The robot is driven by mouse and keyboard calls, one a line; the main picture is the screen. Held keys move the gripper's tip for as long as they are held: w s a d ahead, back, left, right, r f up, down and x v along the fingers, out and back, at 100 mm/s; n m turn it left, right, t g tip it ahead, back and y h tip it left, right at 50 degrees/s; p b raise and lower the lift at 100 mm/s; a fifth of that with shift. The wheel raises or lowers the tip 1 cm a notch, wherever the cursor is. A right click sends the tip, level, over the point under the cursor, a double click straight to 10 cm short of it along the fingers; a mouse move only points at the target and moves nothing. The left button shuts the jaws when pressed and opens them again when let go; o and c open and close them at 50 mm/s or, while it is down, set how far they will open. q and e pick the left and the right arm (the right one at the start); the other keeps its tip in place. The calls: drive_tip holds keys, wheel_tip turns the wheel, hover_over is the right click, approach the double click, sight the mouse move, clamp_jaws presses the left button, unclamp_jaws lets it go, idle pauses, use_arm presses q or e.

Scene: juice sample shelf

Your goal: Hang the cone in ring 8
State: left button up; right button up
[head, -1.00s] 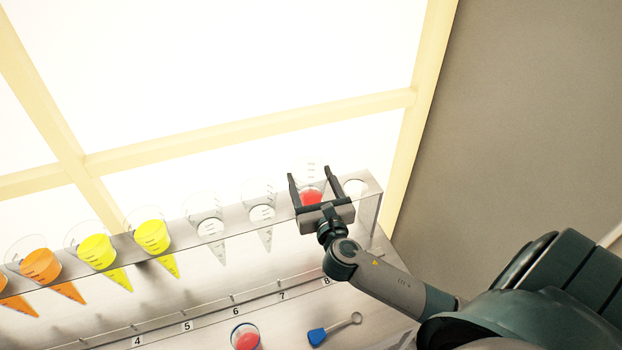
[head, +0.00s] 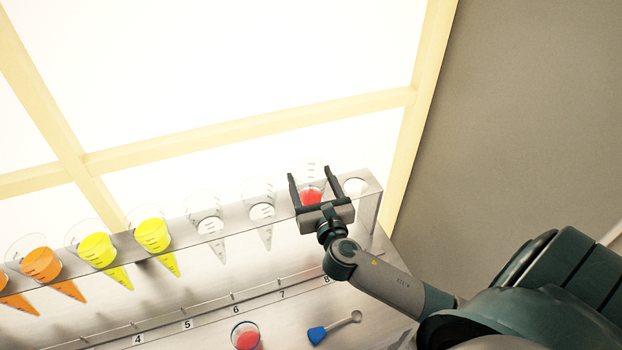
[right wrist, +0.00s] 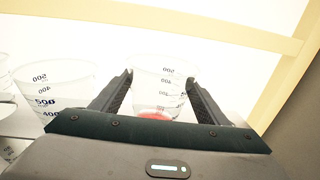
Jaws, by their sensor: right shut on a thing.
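My right gripper (head: 321,190) is at the right part of the clear shelf, shut on a clear graduated cone (head: 312,196) with red juice in its lower part. In the right wrist view the cone (right wrist: 158,85) stands upright between the two dark fingers. The gripper body hides its tip, so I cannot tell whether it sits in a ring. An empty ring (head: 355,187) is just right of the gripper at the shelf's end. Label 8 (head: 326,280) is on the lower rail. I cannot tell which ring it belongs to. My left gripper is not in view.
Two clear cones (head: 262,212) (head: 209,226) hang left of the gripper, then yellow cones (head: 152,236) and orange cones (head: 41,264). A window stands behind the shelf (head: 372,205).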

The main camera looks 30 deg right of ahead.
drive_tip(key=shift+f+b, duration=0.35)
drive_tip(key=shift+f, duration=0.25)
drive_tip(key=o, duration=1.6)
drive_tip(key=shift+s, duration=0.15)
drive_tip(key=shift+b+v, duration=2.4)
drive_tip(key=shift+v, duration=6.2)
drive_tip(key=shift+a, duration=0.1)
